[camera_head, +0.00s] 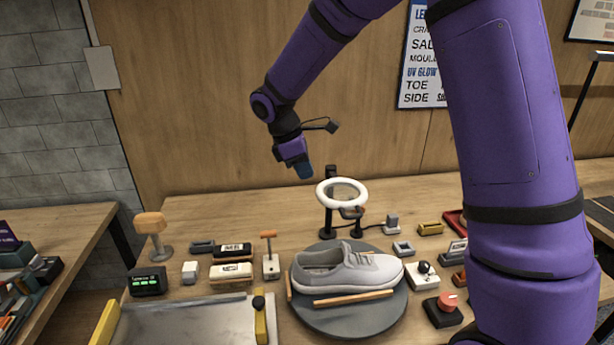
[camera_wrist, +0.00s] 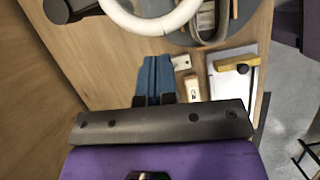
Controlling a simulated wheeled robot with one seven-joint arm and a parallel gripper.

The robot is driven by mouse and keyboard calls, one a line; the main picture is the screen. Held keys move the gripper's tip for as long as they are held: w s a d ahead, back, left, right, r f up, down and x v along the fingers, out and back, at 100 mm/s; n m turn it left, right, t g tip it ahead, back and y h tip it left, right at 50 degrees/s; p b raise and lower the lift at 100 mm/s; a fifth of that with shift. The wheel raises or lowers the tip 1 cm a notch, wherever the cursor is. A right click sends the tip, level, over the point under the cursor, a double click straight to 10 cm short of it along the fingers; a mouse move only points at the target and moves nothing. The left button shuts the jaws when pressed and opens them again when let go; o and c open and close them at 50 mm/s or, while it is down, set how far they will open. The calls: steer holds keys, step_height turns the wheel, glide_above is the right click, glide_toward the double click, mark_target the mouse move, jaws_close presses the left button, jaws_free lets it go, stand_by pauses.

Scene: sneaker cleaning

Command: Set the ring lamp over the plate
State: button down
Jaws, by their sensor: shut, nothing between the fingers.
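The ring lamp's white ring (camera_head: 321,193) is held level on a dark stand behind the round grey plate (camera_head: 350,322). In the head view, the ring appears above the plate's back edge. A pale grey sneaker (camera_head: 335,272) lies on the plate between wooden strips. My gripper (camera_head: 304,172) hangs just up and left of the ring in the head view, fingers pointing down, apart from it. In the wrist view, the blue fingers (camera_wrist: 155,76) are together and empty, and part of the white ring (camera_wrist: 152,26) shows just beyond them.
A wooden-topped post (camera_head: 151,223), brushes (camera_head: 231,271) and a small wooden-handled tool (camera_head: 269,258) stand left of the plate. A metal tray (camera_head: 190,325) lies at front left. A red button box (camera_head: 443,310) is at the right. The wooden wall (camera_head: 200,100) rises behind the bench.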

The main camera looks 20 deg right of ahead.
steer(key=v, duration=0.6)
steer(key=shift+r, duration=0.15)
steer(key=s+d+r+m+t+y, duration=0.1)
steer(key=s+d+r+m, duration=0.2)
steer(key=s+r, duration=0.35)
steer(key=s+d+r+m+t+y, duration=0.1)
steer(key=s+d+r+m+t, duration=0.2)
steer(key=s, duration=0.6)
steer(key=s+d+m+t+y, duration=0.2)
steer(key=s+m, duration=0.6)
steer(key=s, duration=0.7)
steer(key=shift+s+d+r+t, duration=0.35)
steer(key=shift+d+t, duration=0.05)
steer(key=shift+d, duration=0.25)
steer(key=c, duration=1.8)
jaws_free()
steer(key=shift+c, duration=0.2)
